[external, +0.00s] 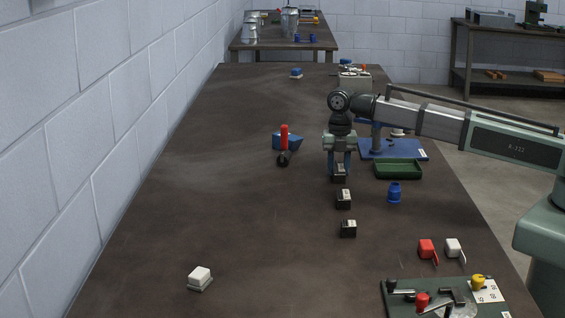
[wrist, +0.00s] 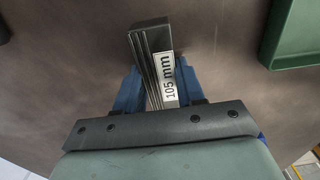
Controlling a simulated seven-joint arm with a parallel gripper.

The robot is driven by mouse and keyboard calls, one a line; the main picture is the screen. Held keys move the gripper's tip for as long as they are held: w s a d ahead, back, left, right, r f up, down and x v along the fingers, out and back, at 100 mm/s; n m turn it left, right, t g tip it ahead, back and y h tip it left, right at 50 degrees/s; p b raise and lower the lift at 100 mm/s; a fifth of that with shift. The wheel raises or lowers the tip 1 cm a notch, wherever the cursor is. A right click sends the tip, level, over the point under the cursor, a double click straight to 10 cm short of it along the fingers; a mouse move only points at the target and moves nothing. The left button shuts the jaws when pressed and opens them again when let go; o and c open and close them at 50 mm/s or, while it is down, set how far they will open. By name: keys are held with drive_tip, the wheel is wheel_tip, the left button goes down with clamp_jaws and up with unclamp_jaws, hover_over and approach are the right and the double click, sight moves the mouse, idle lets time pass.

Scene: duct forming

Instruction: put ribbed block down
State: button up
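The ribbed block (wrist: 143,55) is dark, with long grooves and a white label reading "105 mm" in the wrist view. The blue fingers of my gripper (wrist: 158,85) are on both sides of it, closed against its sides. In the external view my gripper (external: 339,164) points straight down, with the block (external: 339,176) between its fingertips, upright, at or just above the table. I cannot tell if its bottom touches. Two similar dark blocks with white labels, a nearer one (external: 348,230) and a middle one (external: 344,200), stand in line in front of it.
A green tray (external: 399,169) lies just right of my gripper, with a blue stand (external: 393,149) behind. A blue knob-like part (external: 394,192) stands to the right. A blue piece with a red handle (external: 285,140) is to the left. The table's left middle is clear.

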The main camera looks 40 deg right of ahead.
sight(339, 167)
drive_tip(key=o, duration=0.5)
drive_tip(key=shift+c, duration=0.2)
drive_tip(key=shift+r, duration=0.15)
wheel_tip(339, 167, up, 12)
idle(0.4)
